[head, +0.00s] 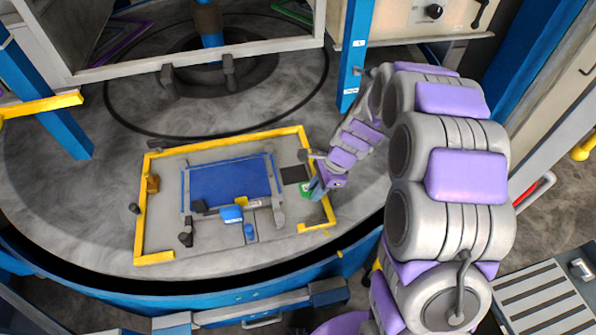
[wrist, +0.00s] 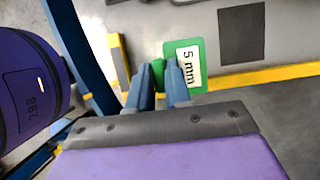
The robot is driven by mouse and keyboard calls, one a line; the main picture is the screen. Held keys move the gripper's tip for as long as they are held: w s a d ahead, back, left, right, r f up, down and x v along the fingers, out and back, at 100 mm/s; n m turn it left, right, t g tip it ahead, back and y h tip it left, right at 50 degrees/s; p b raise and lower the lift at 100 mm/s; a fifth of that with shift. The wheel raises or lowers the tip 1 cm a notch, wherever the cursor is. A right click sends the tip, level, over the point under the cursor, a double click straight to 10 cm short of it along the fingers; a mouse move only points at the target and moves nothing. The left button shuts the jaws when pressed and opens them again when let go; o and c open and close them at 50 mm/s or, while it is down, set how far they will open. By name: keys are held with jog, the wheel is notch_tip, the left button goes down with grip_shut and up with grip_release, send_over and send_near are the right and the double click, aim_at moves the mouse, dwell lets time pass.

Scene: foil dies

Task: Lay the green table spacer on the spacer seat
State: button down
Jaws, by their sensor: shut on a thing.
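The green table spacer (wrist: 203,65) carries a white label reading "5 mm". In the head view it is a small green patch (head: 305,189) near the right side of the yellow frame. My gripper (wrist: 163,72) is shut on the spacer's near edge; the blue fingers hide part of it. In the head view my gripper (head: 315,188) reaches down from the right. A dark square (wrist: 242,33), perhaps the spacer seat, lies beside the spacer on the grey plate; it also shows in the head view (head: 294,174). The spacer is apart from it in the wrist view. Its height above the plate is unclear.
A yellow frame (head: 140,215) borders the grey plate. A blue panel (head: 230,180) lies mid-plate, with a blue block (head: 231,214) and several small dark parts at its front edge. A blue post (head: 354,60) stands behind, right of the plate.

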jog(key=w+a, duration=0.1)
jog(key=w, duration=0.1)
jog(key=w+a, duration=0.2)
jog(key=w, duration=0.1)
jog(key=w+a+f, duration=0.1)
jog(key=w+a, duration=0.1)
jog(key=w, duration=0.1)
jog(key=shift+b, duration=0.3)
jog(key=shift+w+a+r, duration=0.1)
jog(key=shift+w+a, duration=0.1)
jog(key=shift+w, duration=0.25)
notch_tip(320, 180, down, 4)
jog(key=shift+w+a+r+b, duration=0.1)
jog(key=shift+b, duration=0.35)
jog(key=shift+r, duration=0.1)
jog(key=c, duration=1.1)
grip_release()
jog(key=shift+o, duration=0.2)
